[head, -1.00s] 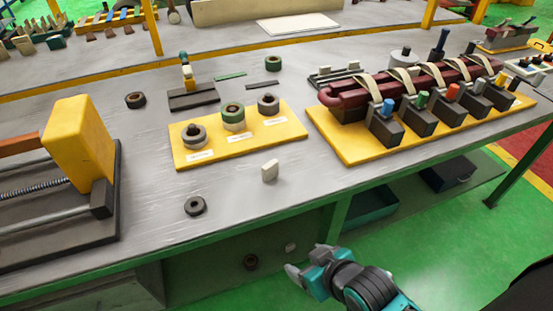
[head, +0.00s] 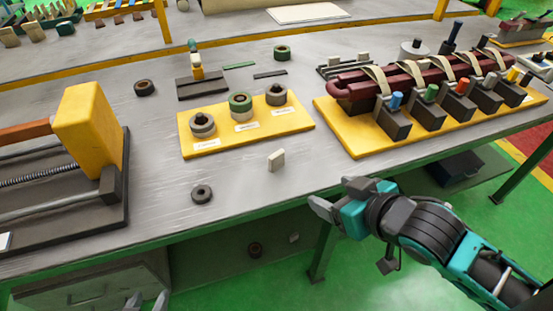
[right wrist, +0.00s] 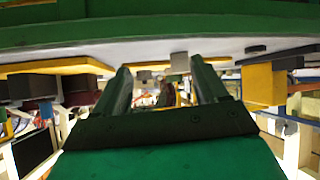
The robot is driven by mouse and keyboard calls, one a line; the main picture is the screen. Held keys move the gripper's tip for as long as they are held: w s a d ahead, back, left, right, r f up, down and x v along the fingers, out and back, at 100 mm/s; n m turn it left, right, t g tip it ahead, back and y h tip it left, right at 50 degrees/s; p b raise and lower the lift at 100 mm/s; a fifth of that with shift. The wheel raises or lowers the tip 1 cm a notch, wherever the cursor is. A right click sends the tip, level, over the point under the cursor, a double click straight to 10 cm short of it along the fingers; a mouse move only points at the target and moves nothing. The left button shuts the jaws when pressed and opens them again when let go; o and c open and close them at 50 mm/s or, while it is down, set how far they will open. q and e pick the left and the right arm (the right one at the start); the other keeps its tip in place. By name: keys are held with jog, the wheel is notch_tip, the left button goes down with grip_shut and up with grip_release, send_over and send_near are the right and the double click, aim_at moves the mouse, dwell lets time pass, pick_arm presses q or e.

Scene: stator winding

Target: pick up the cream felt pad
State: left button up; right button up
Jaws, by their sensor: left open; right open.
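The cream felt pad (head: 276,160) is a small pale block standing on the grey tabletop near its front edge, in front of a yellow board. In the right wrist view, which looks upside down, it shows as a pale block (right wrist: 180,62) against the grey surface, past the fingers. My right gripper (head: 325,207) is open and empty at the table's front edge, to the right of the pad and nearer the camera, not touching it. It also shows in the right wrist view (right wrist: 162,72). My left gripper (head: 148,302) is open at the bottom edge, only its fingertips visible.
The yellow board (head: 215,150) with several rings lies behind the pad. A dark ring (head: 202,193) lies to its left. A yellow base (head: 345,140) with a red coil form is at right; a clamp device (head: 90,130) at left. Bare tabletop surrounds the pad.

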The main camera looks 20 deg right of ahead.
notch_tip(320, 180, up, 4)
jog(key=w+a+n+t+y, duration=0.1)
jog(key=w+a+y, duration=0.1)
jog(key=y, duration=0.1)
send_near(279, 156)
jog(key=w+a, duration=0.1)
jog(key=w+a+f, duration=0.1)
jog(key=w, duration=0.1)
jog(key=shift+a+f+t, duration=0.1)
jog(key=shift+f+t, duration=0.05)
jog(key=shift+t, duration=0.15)
jog(key=x, duration=0.4)
jog(key=shift+w+d+f+b, duration=0.15)
jog(key=shift+d+f+b, duration=0.1)
jog(key=shift+f+b, duration=0.1)
jog(key=shift+w+a+f+n, duration=0.2)
jog(key=shift+w+n, duration=0.1)
jog(key=shift+w, duration=0.1)
jog(key=shift+c, duration=0.3)
jog(key=c, duration=1.1)
jog(key=shift+r, duration=0.1)
jog(key=shift+c, duration=0.2)
